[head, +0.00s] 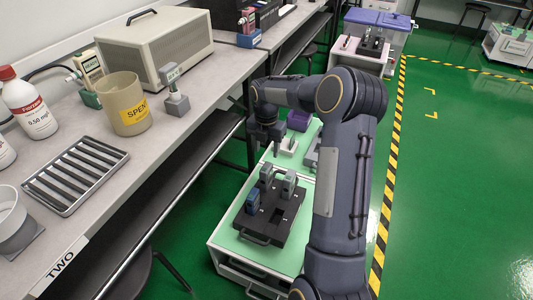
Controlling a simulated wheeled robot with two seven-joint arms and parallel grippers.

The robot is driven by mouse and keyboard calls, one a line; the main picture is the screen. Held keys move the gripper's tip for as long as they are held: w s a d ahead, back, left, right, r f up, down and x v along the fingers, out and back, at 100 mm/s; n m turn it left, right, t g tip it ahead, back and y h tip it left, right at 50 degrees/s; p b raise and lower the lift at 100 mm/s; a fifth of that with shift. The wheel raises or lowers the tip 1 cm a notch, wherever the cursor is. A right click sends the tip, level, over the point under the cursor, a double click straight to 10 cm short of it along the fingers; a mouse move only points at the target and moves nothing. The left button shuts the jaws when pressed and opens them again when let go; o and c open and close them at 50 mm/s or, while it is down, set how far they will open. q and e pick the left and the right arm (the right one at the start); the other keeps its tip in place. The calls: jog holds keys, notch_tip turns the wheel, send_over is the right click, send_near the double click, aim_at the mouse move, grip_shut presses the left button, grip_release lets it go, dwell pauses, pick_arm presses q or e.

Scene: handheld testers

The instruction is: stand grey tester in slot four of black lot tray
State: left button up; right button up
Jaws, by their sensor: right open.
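The black lot tray (270,238) lies on the light green top of a cart. Several testers stand upright in it: a blue one (252,203) at the left, a dark grey one (266,174) at the back and a grey-green one (289,182) at the back right. A dark empty opening shows toward the tray's right side. Slot numbers are too small to read. My right gripper (265,149) is open, pointing down above the cart behind the tray, with nothing visible between its fingers. My left gripper is out of view.
A small pale object (289,146) and a purple box (299,121) are on the cart behind the tray. On the left bench are a grey upright device (177,104), a beaker (127,112), a slotted metal rack (76,174) and a bottle (30,110). Green floor is open at right.

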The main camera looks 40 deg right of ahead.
jog(key=shift+r, duration=0.5)
jog(key=s+a+r+m+t+y, duration=0.1)
jog(key=s+a+r+m+t, duration=0.2)
jog(key=s+a+r+m, duration=0.8)
jog(key=s+a+m+t+y, duration=0.2)
jog(key=s+a+m, duration=0.9)
jog(key=s+m, duration=0.3)
jog(key=shift+s+t+y, duration=0.3)
jog(key=shift+s+y, duration=0.1)
jog(key=shift+s, duration=0.65)
jog(key=shift+f, duration=0.1)
